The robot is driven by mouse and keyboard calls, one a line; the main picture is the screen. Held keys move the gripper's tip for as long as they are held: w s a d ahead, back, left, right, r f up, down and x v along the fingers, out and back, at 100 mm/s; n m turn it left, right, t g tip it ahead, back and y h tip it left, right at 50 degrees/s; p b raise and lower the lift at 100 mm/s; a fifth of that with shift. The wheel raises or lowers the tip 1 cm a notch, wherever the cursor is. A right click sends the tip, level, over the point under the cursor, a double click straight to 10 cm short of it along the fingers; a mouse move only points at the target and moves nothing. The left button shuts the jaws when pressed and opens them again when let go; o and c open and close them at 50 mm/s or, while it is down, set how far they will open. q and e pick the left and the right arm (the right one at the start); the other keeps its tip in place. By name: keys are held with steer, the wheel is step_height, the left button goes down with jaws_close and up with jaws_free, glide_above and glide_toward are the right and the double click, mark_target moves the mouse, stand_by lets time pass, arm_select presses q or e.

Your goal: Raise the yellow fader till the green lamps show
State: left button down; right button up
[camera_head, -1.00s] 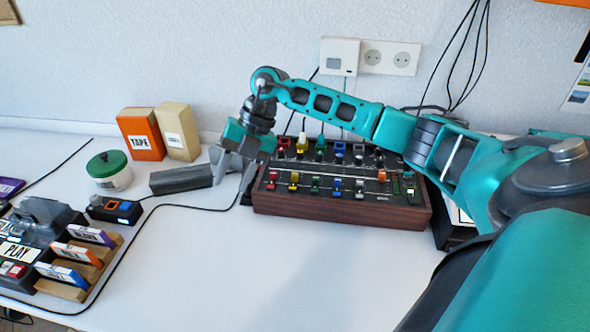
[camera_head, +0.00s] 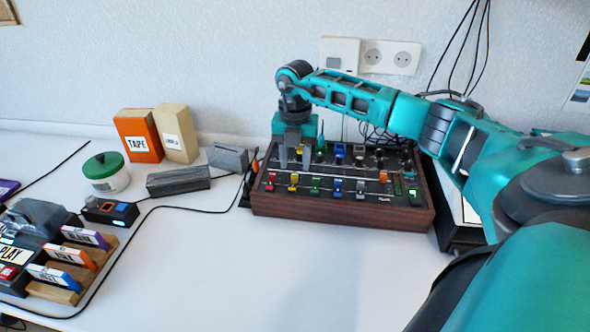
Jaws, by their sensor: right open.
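The mixer (camera_head: 330,208) is a dark panel in a wooden case with rows of coloured caps. A yellow cap (camera_head: 293,188) sits in its front row, second from the left, between red and green ones; a yellow spot also shows just behind it. Small green marks (camera_head: 397,185) show at the panel's right; whether they are lit lamps I cannot tell. My right gripper (camera_head: 295,160) is open and points down over the left part of the mixer, just behind the yellow cap. Its fingers straddle the yellow column and hide part of the back row. My left gripper is out of view.
Grey blocks (camera_head: 178,181), a green-lidded jar (camera_head: 107,173) and two boxes, one orange (camera_head: 138,136), stand left of the mixer. A player with cassettes in a wooden rack (camera_head: 54,291) is at far left. A black cable crosses the table; the front middle is clear.

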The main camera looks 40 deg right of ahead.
mark_target(295, 178)
steer(key=shift+f, duration=1.55)
jaws_close()
